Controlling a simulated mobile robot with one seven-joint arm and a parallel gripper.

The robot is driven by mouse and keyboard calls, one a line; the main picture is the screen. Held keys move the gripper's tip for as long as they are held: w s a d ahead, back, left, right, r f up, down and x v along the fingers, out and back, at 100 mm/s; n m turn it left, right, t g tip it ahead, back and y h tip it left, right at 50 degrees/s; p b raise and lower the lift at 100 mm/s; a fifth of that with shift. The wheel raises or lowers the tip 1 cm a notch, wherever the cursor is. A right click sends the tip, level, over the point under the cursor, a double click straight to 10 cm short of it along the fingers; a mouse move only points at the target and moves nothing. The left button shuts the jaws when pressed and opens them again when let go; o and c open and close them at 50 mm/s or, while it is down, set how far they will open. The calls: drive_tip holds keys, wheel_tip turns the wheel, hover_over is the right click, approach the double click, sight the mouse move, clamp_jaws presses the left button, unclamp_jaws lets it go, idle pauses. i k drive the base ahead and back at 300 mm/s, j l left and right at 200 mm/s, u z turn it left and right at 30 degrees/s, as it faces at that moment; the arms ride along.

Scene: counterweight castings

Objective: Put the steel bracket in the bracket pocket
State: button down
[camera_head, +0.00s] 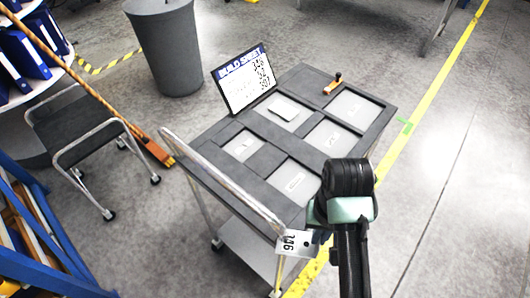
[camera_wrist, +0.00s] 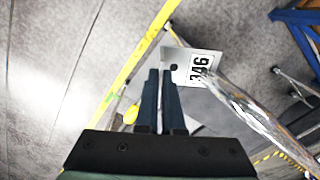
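The steel bracket (camera_head: 293,243) is a thin pale metal piece with a dark hole and a white label reading 346. It also shows in the wrist view (camera_wrist: 178,58), just past my fingertips. My gripper (camera_head: 320,238) has its two dark fingers (camera_wrist: 160,80) close together, shut on the bracket's edge, beside the cart's near corner. The bracket overlaps the cart's handle in the picture. The dark cart top (camera_head: 232,175) has several recessed pockets with pale labelled floors, such as the near one (camera_head: 294,182). The labels are too small to read, so I cannot tell which is the bracket pocket.
A build sheet (camera_head: 245,80) stands at the cart's far left edge. A metal handle (camera_head: 225,180) rises along the near left side. An orange-handled tool (camera_head: 333,84) lies at the far edge. A grey bin (camera_head: 168,50) and a small dark cart (camera_head: 80,125) stand left.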

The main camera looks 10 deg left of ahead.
sight(295, 181)
drive_tip(key=i+l+u, duration=0.3)
drive_tip(key=u, duration=0.15)
drive_tip(key=i+l+u, duration=0.6)
drive_tip(key=l+u, duration=0.25)
drive_tip(key=l, duration=0.05)
